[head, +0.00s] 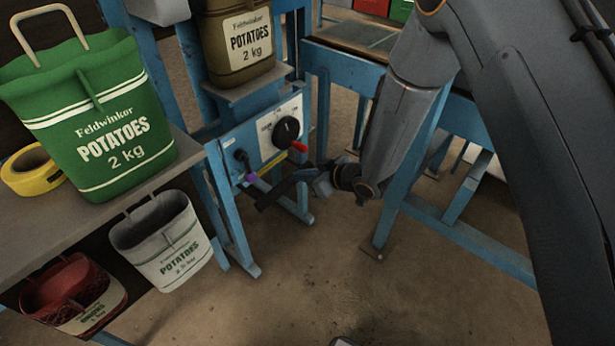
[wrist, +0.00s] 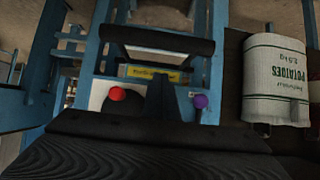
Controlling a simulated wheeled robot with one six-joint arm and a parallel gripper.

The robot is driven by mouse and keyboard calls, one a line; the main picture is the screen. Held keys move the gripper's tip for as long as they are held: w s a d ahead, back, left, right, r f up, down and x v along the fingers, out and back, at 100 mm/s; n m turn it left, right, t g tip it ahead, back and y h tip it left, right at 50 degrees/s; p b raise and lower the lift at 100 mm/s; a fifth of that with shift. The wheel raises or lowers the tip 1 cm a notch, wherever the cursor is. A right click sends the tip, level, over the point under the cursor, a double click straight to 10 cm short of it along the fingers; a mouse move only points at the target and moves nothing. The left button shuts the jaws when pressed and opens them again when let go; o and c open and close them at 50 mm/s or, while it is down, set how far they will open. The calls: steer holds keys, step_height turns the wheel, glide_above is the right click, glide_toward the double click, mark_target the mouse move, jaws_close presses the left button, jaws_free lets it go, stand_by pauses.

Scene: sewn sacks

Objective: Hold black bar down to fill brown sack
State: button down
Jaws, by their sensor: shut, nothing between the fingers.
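The brown sack (head: 240,45), labelled potatoes 2 kg, stands upright on a small ledge of the blue frame in the head view. The black bar (head: 272,194) sits low on the frame, under the control panel. It also crosses the upper part of the wrist view (wrist: 155,40). My gripper (head: 303,176) is shut and empty, close to the bar's right end in the head view; I cannot tell whether they touch. In the wrist view a dark mass fills the bottom, and the fingertips are hard to make out.
The panel has a black dial (head: 287,130), a red-tipped lever (head: 299,147) and a purple knob (head: 250,178). A green sack (head: 95,115) and yellow tape (head: 30,170) are on a shelf at left. White (head: 163,242) and red (head: 75,297) sacks are below. Bare floor lies in front.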

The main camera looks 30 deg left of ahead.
glide_above(290, 183)
steer(key=s+d, duration=0.2)
step_height(290, 183, down, 3)
step_height(290, 183, down, 2)
steer(key=shift+s+f, duration=0.15)
steer(key=shift+f, duration=0.05)
steer(key=shift+a+f, duration=0.15)
steer(key=shift+f, duration=0.2)
steer(key=shift+a+f, duration=0.1)
steer(key=shift+f, duration=0.3)
